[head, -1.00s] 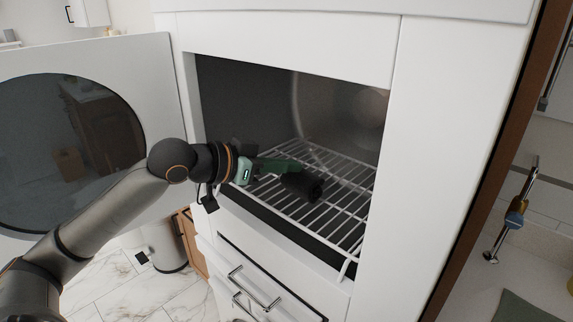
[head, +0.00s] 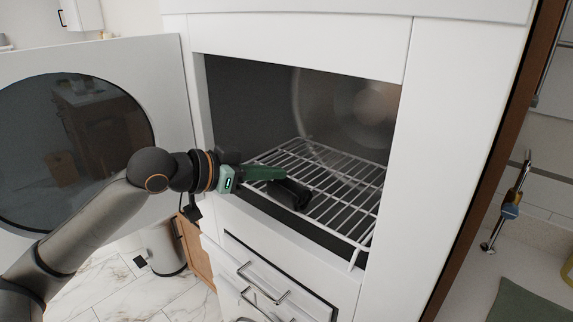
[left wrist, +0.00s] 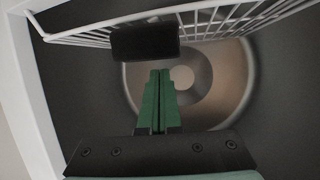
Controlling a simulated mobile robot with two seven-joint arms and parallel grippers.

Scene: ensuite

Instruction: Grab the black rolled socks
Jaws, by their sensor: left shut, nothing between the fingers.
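The black rolled socks (head: 290,194) lie at the front left of the white wire rack (head: 340,216) inside the open drum compartment. My left gripper (head: 284,173) reaches in from the left, with its green fingers just beside and above the socks in the head view. In the left wrist view the socks (left wrist: 145,42) show as a dark block against the rack bars, just beyond the fingertips (left wrist: 159,73). The fingers are together with nothing between them. Whether they touch the socks I cannot tell. My right gripper is not in view.
The round-windowed door (head: 75,150) stands open at left. The white cabinet frame (head: 440,130) bounds the opening at right. Drawers with handles (head: 262,282) lie below. The rest of the rack is clear.

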